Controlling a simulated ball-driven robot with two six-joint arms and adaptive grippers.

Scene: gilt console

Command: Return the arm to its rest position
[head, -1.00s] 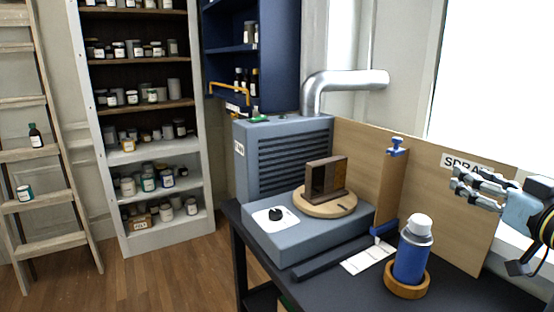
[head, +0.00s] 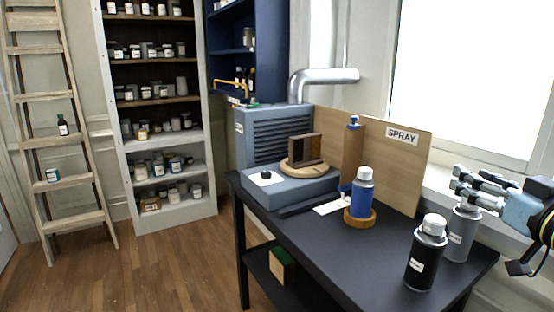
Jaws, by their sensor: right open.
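My right gripper (head: 478,190) is open at the right side of the head view, with its fingers pointing left. Its fingertips overlap the top of a grey spray can (head: 459,232) in the picture; I cannot tell whether they touch it. The arm comes in from the right edge. My left gripper is not in view.
A black can (head: 426,256) stands beside the grey can on the dark table (head: 330,245). A blue can (head: 362,196) stands in a wooden ring. The table's middle is clear.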

